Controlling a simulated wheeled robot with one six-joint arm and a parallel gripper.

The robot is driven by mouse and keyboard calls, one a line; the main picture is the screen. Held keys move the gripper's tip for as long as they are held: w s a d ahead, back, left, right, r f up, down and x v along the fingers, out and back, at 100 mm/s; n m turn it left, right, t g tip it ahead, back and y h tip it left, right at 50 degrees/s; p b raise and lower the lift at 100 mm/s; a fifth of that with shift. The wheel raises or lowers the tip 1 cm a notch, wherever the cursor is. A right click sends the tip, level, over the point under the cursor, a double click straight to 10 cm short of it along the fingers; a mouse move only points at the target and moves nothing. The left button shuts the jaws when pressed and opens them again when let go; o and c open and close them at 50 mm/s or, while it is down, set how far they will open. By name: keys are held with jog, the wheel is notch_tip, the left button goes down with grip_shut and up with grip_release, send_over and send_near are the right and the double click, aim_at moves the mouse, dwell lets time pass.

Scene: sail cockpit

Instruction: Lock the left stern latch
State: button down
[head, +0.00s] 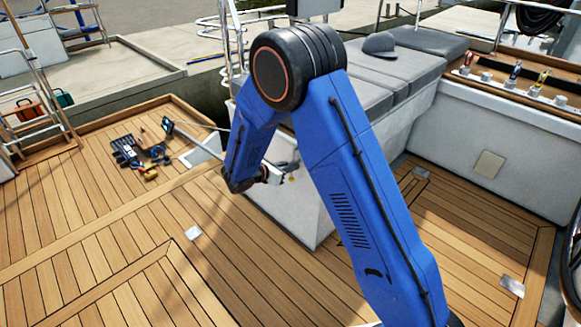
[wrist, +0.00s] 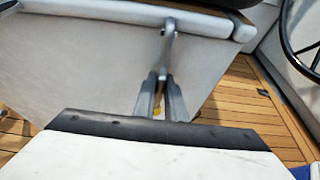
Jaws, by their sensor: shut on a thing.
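The latch (wrist: 169,32) is a grey metal lever on the pale side wall of the bench locker, just below its top edge, in the wrist view. It hangs down from its upper mount. My gripper (wrist: 162,77) has its two dark fingers closed on the lower end of the latch. A small yellow spot shows between the fingers. In the head view my gripper (head: 284,172) is beside the locker's pale wall. The latch is too small there to make out clearly.
Grey bench cushions (head: 400,68) with a dark cap (head: 379,45) lie on top of the locker. Several tools lie on the teak deck (head: 95,235) at left. A dark steering wheel (wrist: 287,40) stands at right in the wrist view. The deck's front left is open.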

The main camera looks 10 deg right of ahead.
dwell(0.4)
jog(key=c, duration=1.8)
grip_release()
jog(key=shift+c, duration=0.2)
jog(key=shift+a, duration=0.1)
jog(key=v, duration=1.7)
jog(key=shift+s+a, duration=0.15)
